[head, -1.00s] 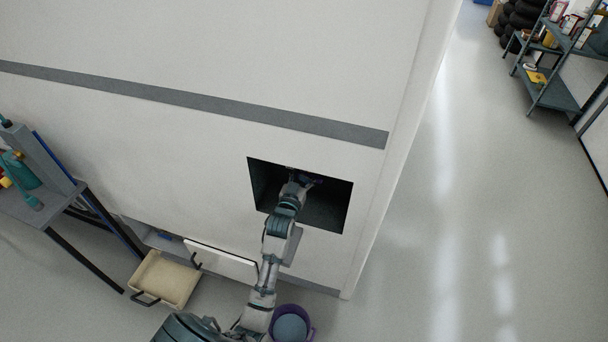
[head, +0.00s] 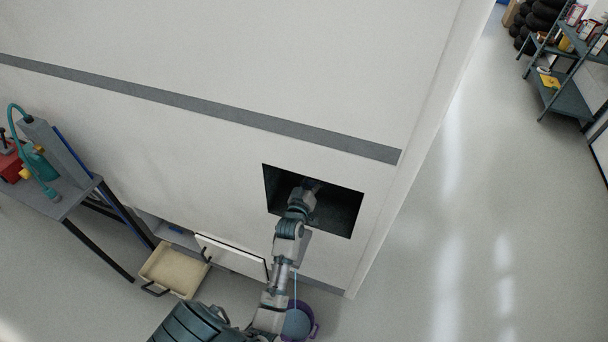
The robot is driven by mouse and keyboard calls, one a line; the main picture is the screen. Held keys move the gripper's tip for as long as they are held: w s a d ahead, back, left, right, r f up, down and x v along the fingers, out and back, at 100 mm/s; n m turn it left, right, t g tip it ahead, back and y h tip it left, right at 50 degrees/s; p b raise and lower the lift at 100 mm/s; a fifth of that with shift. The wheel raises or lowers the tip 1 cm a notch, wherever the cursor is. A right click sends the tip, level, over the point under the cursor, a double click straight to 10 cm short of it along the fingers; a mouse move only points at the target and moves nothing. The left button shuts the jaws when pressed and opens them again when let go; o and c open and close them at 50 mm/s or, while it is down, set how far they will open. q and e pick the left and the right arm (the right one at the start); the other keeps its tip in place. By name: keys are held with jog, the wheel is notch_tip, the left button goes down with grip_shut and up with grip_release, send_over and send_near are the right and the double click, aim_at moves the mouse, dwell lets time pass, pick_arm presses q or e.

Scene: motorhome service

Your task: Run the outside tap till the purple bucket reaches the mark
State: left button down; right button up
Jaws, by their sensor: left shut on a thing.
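The purple bucket (head: 315,328) stands on the floor below the wall recess, partly hidden behind my left arm. A blue-grey surface shows inside it; the mark cannot be made out. My left gripper (head: 312,187) reaches into the dark square recess (head: 345,215) in the white motorhome side. It is shut on what seems to be the outside tap, which the gripper and shadow largely hide. A thin pale line, seemingly a water stream (head: 296,288), runs down beside my arm to the bucket. My right gripper is out of view.
A beige tray (head: 172,272) sits on the floor beside an open white flap (head: 232,258). A grey bench (head: 62,203) with a teal hose and a red item stands at left. Shelving (head: 565,100) and tyres are at far right. The floor at right is clear.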

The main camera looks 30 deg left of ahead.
pick_arm(q)
jog(key=shift+w+d+r+t+h, duration=0.15)
jog(key=shift+w+d+r+t, duration=0.05)
jog(key=shift+d+r, duration=0.3)
jog(key=shift+w+d+r+t+h, duration=0.15)
jog(key=shift+d+r+t, duration=0.05)
jog(key=shift+d+r, duration=0.25)
jog(key=c, duration=1)
grip_release()
jog(key=shift+w+d, duration=0.1)
jog(key=shift+d, duration=0.05)
jog(key=o, duration=0.8)
jog(key=shift+w+d, duration=0.3)
jog(key=shift+d, duration=0.25)
jog(key=shift+c, duration=0.2)
jog(key=shift+o, duration=1.2)
jog(key=shift+d, duration=0.1)
jog(key=shift+s+a, duration=0.4)
jog(key=v, duration=1.1)
jog(key=shift+s+f, duration=0.25)
jog(key=shift+s, duration=0.2)
